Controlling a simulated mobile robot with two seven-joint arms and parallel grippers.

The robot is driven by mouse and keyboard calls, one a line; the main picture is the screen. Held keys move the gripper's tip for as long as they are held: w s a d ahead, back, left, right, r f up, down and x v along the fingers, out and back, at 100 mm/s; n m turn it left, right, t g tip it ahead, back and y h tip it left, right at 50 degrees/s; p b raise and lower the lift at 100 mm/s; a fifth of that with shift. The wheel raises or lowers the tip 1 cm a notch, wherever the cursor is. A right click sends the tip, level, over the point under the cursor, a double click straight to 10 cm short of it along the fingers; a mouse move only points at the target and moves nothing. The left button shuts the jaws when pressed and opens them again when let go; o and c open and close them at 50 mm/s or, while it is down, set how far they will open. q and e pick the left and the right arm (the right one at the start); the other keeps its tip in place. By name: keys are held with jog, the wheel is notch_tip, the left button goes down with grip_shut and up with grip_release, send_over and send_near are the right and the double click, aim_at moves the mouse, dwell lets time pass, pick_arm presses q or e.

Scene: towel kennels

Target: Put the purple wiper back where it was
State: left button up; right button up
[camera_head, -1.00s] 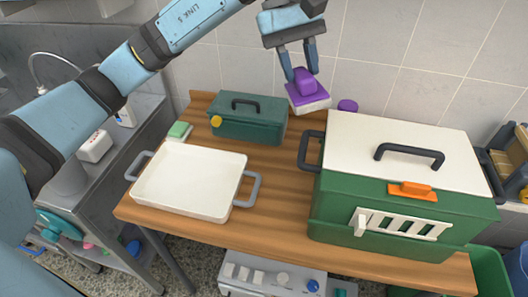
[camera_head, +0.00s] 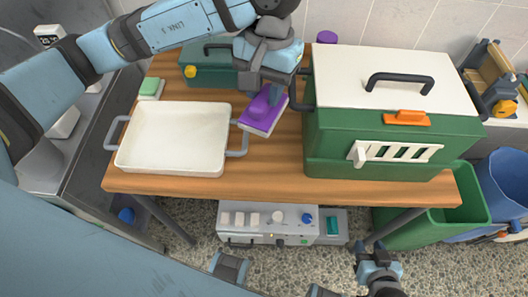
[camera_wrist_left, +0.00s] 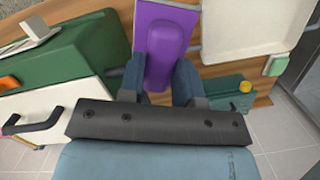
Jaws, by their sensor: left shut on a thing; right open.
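The purple wiper (camera_head: 264,112) has a purple body with a white underside. My left gripper (camera_head: 270,94) is shut on its raised purple grip and holds it tilted, between the white tray and the green kennel. In the left wrist view the wiper (camera_wrist_left: 165,42) sits between the two dark fingers (camera_wrist_left: 160,82). Whether its underside touches the wooden table (camera_head: 265,160) is unclear. My right gripper (camera_head: 374,246) is open and empty, low at the front, below the table edge.
The white tray (camera_head: 172,138) with grey handles is left of the wiper. The green kennel (camera_head: 330,130) with a white lid is close on the right. A green toolbox (camera_head: 212,75), a green-and-white sponge (camera_head: 151,87) and a purple round object (camera_head: 327,37) are behind. Bare table lies in front.

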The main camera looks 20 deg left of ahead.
pick_arm(q)
notch_tip(320, 180, down, 21)
jog(key=shift+f+p, duration=0.15)
jog(key=shift+p, duration=0.85)
jog(key=shift+f, duration=0.1)
jog(key=o, duration=0.4)
jog(key=shift+f+b, duration=0.1)
jog(key=shift+b, duration=0.2)
jog(key=o, duration=0.5)
jog(key=shift+c, duration=0.2)
jog(key=shift+r, duration=0.2)
